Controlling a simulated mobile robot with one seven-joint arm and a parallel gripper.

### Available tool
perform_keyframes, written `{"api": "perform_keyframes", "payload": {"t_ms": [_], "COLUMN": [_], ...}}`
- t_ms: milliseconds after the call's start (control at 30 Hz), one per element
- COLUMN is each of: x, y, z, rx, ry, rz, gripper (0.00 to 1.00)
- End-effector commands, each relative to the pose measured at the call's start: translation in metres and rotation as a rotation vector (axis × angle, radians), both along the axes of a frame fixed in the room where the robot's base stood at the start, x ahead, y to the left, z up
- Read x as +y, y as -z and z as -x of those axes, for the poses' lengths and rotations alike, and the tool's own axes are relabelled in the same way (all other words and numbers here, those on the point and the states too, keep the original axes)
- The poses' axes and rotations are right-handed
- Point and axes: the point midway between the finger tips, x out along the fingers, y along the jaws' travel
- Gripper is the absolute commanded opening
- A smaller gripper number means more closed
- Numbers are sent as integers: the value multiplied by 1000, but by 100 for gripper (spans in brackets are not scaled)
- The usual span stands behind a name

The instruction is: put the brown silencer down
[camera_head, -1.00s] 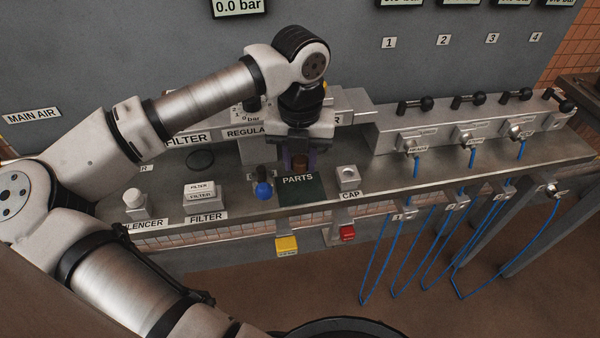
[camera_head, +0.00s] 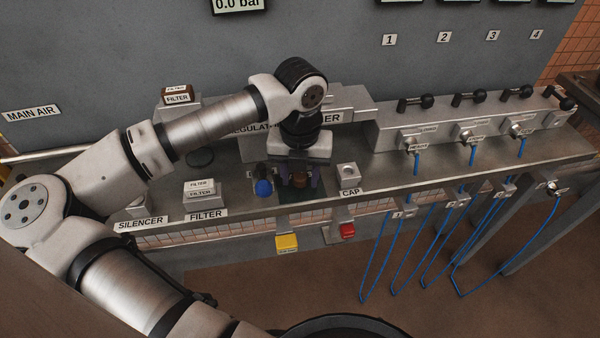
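My gripper (camera_head: 299,178) points straight down over the dark green PARTS mat, low at the bench's front edge. The brown silencer (camera_head: 299,180) is a small brown piece between its two purplish fingers. The fingers appear shut on it, though the contact is small and dark in this view. The mat (camera_head: 285,196) is mostly hidden by the gripper, and its label is covered. The silencer's underside is hidden, so I cannot tell whether it touches the mat.
A blue knob (camera_head: 264,188) stands close left of my gripper, and the CAP block (camera_head: 347,176) stands to its right. FILTER (camera_head: 199,188) and SILENCER (camera_head: 140,224) stations lie further left. Yellow (camera_head: 287,243) and red (camera_head: 347,231) buttons sit below the front edge.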

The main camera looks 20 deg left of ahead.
Motion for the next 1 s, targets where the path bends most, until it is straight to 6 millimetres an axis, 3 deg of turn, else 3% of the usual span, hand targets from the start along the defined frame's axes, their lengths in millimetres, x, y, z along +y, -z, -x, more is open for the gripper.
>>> {"api": "perform_keyframes", "payload": {"t_ms": [333, 500, 1000], "x": [0, 0, 0], "y": [-1, -11, -109], "z": [0, 0, 0], "rx": [0, -2, -1], "ry": [0, -1, -1], "rz": [0, -2, -1], "gripper": [51, 51, 51]}}
